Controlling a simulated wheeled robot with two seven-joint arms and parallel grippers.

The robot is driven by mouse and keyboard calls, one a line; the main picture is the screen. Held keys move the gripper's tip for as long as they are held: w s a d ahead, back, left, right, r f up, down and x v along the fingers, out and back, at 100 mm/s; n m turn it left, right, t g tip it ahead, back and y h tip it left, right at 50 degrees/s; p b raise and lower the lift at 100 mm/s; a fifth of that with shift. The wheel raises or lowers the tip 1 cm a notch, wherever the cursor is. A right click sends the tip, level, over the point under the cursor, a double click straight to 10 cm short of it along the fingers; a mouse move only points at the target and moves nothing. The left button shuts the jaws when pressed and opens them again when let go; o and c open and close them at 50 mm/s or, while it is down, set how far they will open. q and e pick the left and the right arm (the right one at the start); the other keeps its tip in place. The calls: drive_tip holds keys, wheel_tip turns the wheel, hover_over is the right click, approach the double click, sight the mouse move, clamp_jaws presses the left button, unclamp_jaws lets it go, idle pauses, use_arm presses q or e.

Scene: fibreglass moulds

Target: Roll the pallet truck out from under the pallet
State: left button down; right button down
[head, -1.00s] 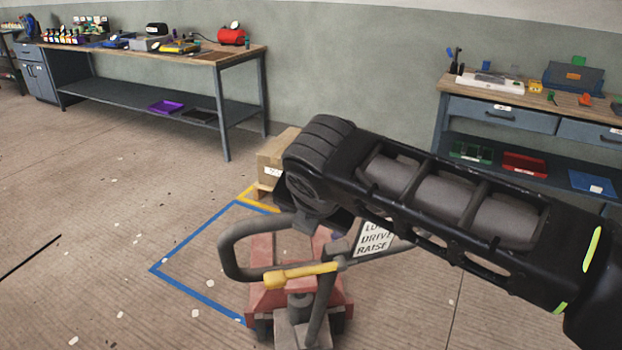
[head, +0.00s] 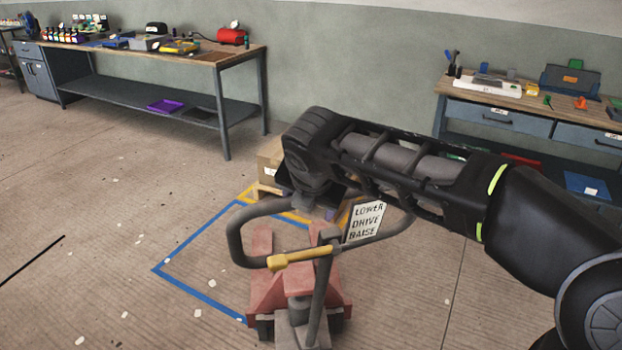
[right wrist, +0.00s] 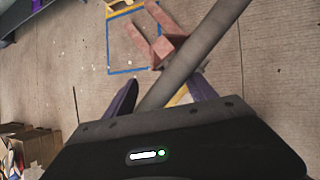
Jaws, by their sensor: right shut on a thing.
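The pallet truck (head: 298,285) stands in the foreground of the head view, with red forks, a grey loop handle (head: 236,228), a yellow lever and a sign reading lower, drive, raise. Its bare forks lie over the blue floor outline; they also show in the right wrist view (right wrist: 168,45). The wooden pallet (head: 264,190), bearing a cardboard box (head: 268,165), stands beyond the forks, partly hidden by my right arm. My right gripper (right wrist: 164,92) is shut on the handle, its purple fingers either side of the grey bar. My left gripper is out of view.
A long workbench (head: 240,60) stands along the back wall at left, another bench (head: 500,112) at right. Open floor lies left of the truck, inside and outside the blue tape (head: 195,292). Brown boxes (right wrist: 38,146) show at lower left in the right wrist view.

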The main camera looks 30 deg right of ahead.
drive_tip(key=w+d+r+p, duration=0.1)
drive_tip(key=w+d+p, duration=0.2)
drive_tip(key=w+p, duration=0.4)
drive_tip(key=shift+w+d+r+g, duration=0.2)
drive_tip(key=shift+w+g, duration=0.1)
drive_tip(key=shift+w, duration=0.05)
drive_tip(key=c, duration=0.9)
unclamp_jaws()
drive_tip(key=shift+o, duration=1.4)
drive_tip(key=shift+d, duration=0.1)
drive_tip(key=shift+o, duration=1.2)
drive_tip(key=shift+a, duration=0.2)
drive_tip(key=shift+a, duration=0.1)
